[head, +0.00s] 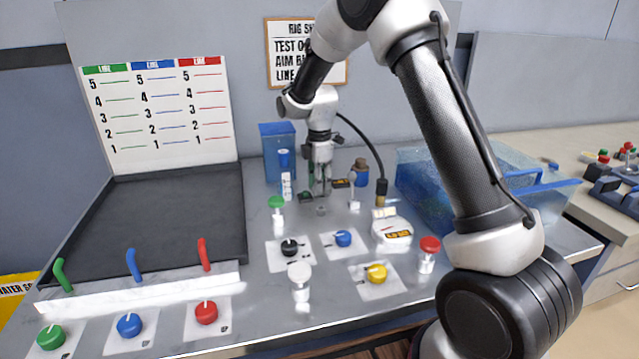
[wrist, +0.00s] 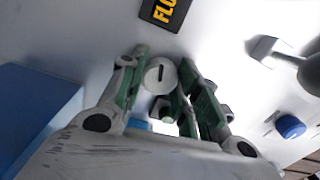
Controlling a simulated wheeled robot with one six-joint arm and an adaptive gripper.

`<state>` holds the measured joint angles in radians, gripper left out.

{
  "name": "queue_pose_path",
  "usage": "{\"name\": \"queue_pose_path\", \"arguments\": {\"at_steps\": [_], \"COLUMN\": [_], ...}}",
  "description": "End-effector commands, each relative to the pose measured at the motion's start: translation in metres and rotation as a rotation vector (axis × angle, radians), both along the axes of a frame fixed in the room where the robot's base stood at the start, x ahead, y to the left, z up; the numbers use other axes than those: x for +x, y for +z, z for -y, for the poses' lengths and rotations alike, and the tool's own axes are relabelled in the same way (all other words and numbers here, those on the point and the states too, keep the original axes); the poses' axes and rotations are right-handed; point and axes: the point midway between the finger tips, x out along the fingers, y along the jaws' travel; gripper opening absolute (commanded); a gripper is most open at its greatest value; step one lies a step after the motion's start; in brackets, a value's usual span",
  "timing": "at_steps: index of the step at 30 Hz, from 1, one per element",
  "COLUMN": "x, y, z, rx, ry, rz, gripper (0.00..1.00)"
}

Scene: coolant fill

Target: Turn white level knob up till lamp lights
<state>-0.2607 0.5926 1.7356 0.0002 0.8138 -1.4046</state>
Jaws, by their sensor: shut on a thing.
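The white level knob (wrist: 160,76) shows in the wrist view as a round white disc with a short dark pointer line. It sits between the fingers of my gripper (wrist: 163,66), which is shut on it. In the head view my gripper (head: 321,188) points straight down at the back middle of the metal bench, and its fingers hide the knob there. A black label with yellow letters starting "FLO" (wrist: 166,12) lies just beyond the knob in the wrist view. I cannot make out a lit lamp in either view.
A blue container (head: 277,150) stands behind left of my gripper, and a blue tub (head: 520,170) is at the right. Black (head: 289,247), blue (head: 343,238) and yellow (head: 376,273) knobs and a white labelled device (head: 392,232) are in front. A black hose hangs right of my gripper.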

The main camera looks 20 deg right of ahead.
Motion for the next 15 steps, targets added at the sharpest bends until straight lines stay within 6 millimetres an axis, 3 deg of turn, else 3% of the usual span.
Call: {"name": "queue_pose_path", "arguments": {"at_steps": [15], "x": [0.0006], "y": [0.0008], "z": [0.0001], "rx": [0.0], "ry": [-0.135], "rz": [0.002], "gripper": [0.09]}}
